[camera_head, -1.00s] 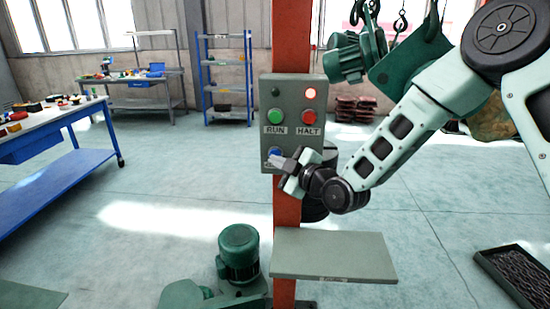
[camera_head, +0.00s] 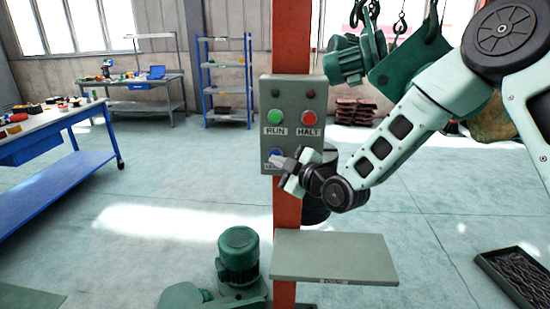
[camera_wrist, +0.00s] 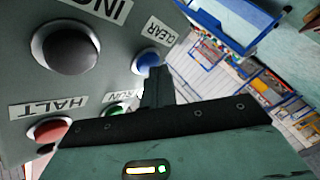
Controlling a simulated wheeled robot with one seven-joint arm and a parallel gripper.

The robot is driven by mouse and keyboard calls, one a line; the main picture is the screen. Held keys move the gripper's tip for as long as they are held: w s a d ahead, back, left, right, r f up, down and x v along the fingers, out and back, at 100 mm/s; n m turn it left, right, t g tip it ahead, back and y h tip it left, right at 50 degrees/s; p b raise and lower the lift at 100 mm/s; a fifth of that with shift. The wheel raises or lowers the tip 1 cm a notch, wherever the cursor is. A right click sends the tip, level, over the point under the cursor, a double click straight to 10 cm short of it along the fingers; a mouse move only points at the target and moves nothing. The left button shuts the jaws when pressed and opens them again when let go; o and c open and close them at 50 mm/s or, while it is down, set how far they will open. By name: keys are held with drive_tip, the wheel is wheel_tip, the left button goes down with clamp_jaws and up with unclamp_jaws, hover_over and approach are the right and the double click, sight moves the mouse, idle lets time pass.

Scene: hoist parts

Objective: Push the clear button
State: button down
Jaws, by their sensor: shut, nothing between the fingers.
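The blue clear button (camera_wrist: 148,62), labelled CLEAR, is on a grey control box (camera_head: 292,92) fixed to a red post. It also shows in the head view (camera_head: 275,154), partly hidden by my gripper. My gripper (camera_head: 276,162) is shut and empty, with its fingertips at the clear button. In the wrist view, the fingertips (camera_wrist: 154,74) overlap the button's lower edge. I cannot tell how far the button is pressed in.
The green RUN button (camera_head: 274,117) and red HALT button (camera_head: 309,118) are above, under two dark lamps. A large dark button (camera_wrist: 70,47) shows beside CLEAR in the wrist view. A grey shelf (camera_head: 334,256) juts out below. A green motor (camera_head: 238,255) stands lower left.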

idle(0.5)
drive_tip(key=shift+s+a+b, duration=0.1)
drive_tip(key=shift+s+b, duration=0.4)
drive_tip(key=shift+s, duration=0.2)
drive_tip(key=shift+s+a+b, duration=0.25)
drive_tip(key=shift+s+b, duration=0.25)
drive_tip(key=shift+s, duration=0.75)
drive_tip(key=shift+s+a+b, duration=0.25)
drive_tip(key=shift+s+b, duration=0.25)
drive_tip(key=shift+s, duration=0.75)
